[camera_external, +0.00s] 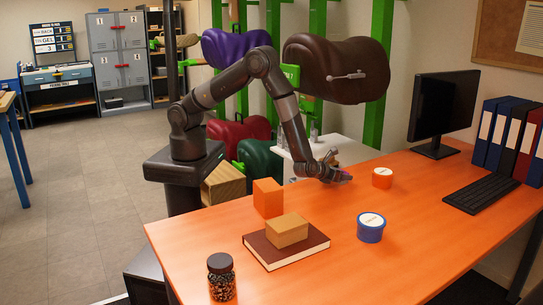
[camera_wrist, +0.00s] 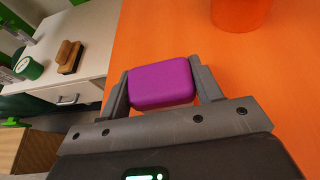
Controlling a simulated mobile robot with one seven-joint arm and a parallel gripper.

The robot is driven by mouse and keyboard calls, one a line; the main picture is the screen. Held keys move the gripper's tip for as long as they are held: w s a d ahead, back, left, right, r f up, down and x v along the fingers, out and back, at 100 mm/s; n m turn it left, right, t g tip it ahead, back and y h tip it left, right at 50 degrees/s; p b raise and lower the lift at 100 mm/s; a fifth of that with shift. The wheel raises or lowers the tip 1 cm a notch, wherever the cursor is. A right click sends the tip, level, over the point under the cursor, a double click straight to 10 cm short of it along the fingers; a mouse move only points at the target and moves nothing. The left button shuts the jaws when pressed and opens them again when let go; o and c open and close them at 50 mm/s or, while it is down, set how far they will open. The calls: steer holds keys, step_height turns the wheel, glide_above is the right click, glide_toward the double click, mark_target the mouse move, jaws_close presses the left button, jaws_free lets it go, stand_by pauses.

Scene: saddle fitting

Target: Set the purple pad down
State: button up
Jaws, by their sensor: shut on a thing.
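My gripper (camera_external: 340,176) is low over the far left edge area of the orange desk (camera_external: 300,225). It is shut on a purple pad (camera_wrist: 162,84), a small rounded block with a finger on each side. Only a small bit of the pad (camera_external: 347,178) shows in the external view. In the wrist view, the orange desk top (camera_wrist: 210,45) lies beyond and beneath the pad. I cannot tell whether the pad touches the desk.
An orange tub (camera_external: 382,177) stands just right of my gripper. A blue tub (camera_external: 371,227), an orange block (camera_external: 267,198), a wooden block (camera_external: 287,230) on a book (camera_external: 258,250) and a jar (camera_external: 221,277) stand nearer. A white cabinet (camera_wrist: 85,38) adjoins the desk's left edge.

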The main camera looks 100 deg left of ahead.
steer(key=shift+r, duration=0.1)
steer(key=shift+r, duration=0.4)
step_height(320, 180, up, 4)
steer(key=shift+d+f, duration=0.1)
steer(key=shift+f, duration=0.1)
steer(key=s+d+r, duration=0.5)
steer(key=d+r, duration=0.1)
steer(key=d, duration=0.4)
steer(key=w+d, duration=1)
steer(key=d, duration=0.4)
glide_above(372, 203)
steer(key=shift+m+t+h, duration=0.3)
steer(key=shift+m, duration=0.1)
step_height(372, 203, down, 6)
steer(key=shift+d+f, duration=0.1)
steer(key=shift+d, duration=0.05)
steer(key=shift+f, duration=2.05)
steer(key=shift+f, duration=0.2)
